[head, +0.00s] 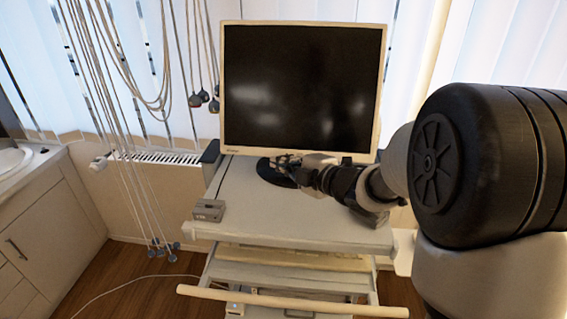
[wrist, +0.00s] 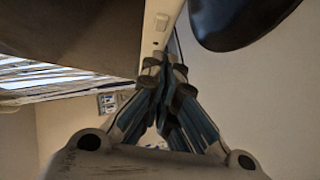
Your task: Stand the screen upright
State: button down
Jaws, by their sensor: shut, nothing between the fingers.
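The screen (head: 300,85) is a dark flat monitor in a pale frame. It stands about upright at the back of a pale cart, over its dark round base (head: 275,172). My gripper (head: 282,163) is shut and empty, low in front of the screen at the base. In the wrist view the shut fingertips (wrist: 167,72) are beside the screen's pale lower frame (wrist: 158,30), and the dark base (wrist: 235,18) is at upper right. I cannot tell whether the fingers touch the frame. My arm hides the base's right part in the head view.
The cart top (head: 285,210) has free room in front, with a small grey box (head: 208,211) at its left. A handle bar (head: 290,301) juts out below. Cables (head: 120,70) hang at left beside a radiator (head: 160,157). A white cabinet (head: 45,230) stands far left.

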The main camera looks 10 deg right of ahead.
jog(key=shift+w+d+f+n+t+b, duration=0.2)
jog(key=shift+w+f+b, duration=0.25)
jog(key=shift+b, duration=1)
jog(key=shift+w+d+f+n+t+b, duration=0.15)
jog(key=shift+w+f+t+b, duration=0.3)
jog(key=shift+b, duration=1)
jog(key=w, duration=0.1)
jog(key=w+f+b, duration=0.1)
jog(key=w+d, duration=0.1)
jog(key=w, duration=0.1)
jog(key=shift+d+f, duration=0.1)
jog(key=shift+f, duration=0.25)
jog(key=shift+s+r, duration=0.1)
